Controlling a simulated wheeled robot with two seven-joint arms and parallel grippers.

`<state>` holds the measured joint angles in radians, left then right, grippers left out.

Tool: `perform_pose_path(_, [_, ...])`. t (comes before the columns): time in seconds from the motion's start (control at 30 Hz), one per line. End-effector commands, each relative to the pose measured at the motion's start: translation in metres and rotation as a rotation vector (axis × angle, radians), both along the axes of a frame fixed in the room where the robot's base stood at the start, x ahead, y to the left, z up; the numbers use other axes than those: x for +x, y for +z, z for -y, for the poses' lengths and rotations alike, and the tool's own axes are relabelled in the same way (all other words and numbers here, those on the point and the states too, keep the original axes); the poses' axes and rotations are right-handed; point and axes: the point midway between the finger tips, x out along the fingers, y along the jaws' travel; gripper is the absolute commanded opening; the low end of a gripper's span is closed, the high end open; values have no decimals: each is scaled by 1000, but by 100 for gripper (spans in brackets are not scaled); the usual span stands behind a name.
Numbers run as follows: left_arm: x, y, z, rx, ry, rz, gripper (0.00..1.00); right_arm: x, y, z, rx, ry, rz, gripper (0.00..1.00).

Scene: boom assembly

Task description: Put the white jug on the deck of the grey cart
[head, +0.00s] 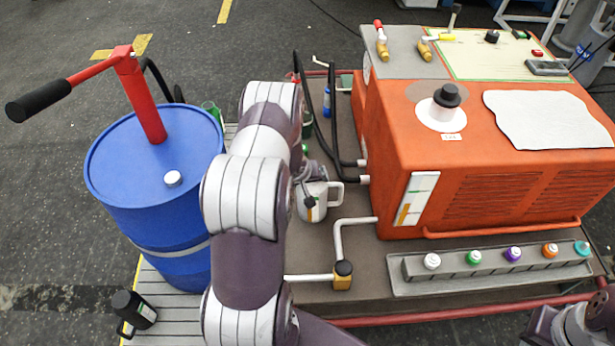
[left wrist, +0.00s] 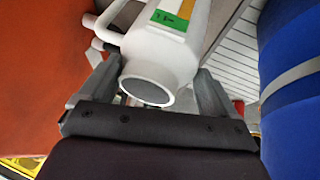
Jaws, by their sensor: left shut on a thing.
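The white jug (head: 318,207) is in my left gripper (head: 308,188), between the orange machine and the blue drum. Its handle points right in the head view. In the left wrist view the jug (left wrist: 165,55) sits between the two fingers (left wrist: 150,90), with its round opening towards the camera and a green label on its side. I cannot tell how high it is above the brown deck (head: 365,275). The grey slatted deck (head: 170,310) lies at the left under the drum, partly hidden by my left arm. My right gripper is out of view.
The blue drum (head: 150,200) with a red pump handle stands on the slatted deck. The orange machine (head: 470,190), bent pipes (head: 340,235) and a row of coloured caps (head: 490,262) fill the right.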

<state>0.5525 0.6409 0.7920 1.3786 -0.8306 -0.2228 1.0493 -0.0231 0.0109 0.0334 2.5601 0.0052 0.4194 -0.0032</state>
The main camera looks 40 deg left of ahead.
Motion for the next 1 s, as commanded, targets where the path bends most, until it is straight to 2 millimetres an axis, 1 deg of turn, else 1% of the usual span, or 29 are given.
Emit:
perform_pose_path(0.07, [1, 2, -1, 1, 0, 4, 5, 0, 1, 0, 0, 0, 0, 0])
perform_pose_path(0.1, [-1, 0, 0, -1, 0, -2, 100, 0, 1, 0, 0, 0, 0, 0])
perform_pose_path(0.3, [-1, 1, 0, 0, 0, -1, 100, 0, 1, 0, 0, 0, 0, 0])
perform_pose_path(0.37, [-2, 4, 0, 0, 0, -1, 100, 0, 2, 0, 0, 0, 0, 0])
perform_pose_path(0.4, [-3, 9, 1, 1, 0, -1, 100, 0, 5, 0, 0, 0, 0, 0])
perform_pose_path(0.47, [-8, 20, 1, 1, 0, -1, 100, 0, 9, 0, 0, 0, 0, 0])
perform_pose_path(0.6, [-26, 55, 5, 1, 2, 0, 100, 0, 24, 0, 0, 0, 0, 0])
perform_pose_path(0.7, [-39, 77, 8, 1, -1, 1, 100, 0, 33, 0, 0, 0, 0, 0])
perform_pose_path(0.8, [-49, 94, 10, 1, 0, -1, 100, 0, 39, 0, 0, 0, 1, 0])
perform_pose_path(0.9, [-55, 103, 12, 2, -1, -2, 100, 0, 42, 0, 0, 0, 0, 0])
perform_pose_path(0.97, [-54, 116, 19, 22, -26, -15, 100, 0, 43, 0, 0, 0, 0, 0])
perform_pose_path(1.0, [-53, 131, 32, 56, -71, -42, 100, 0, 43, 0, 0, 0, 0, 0])
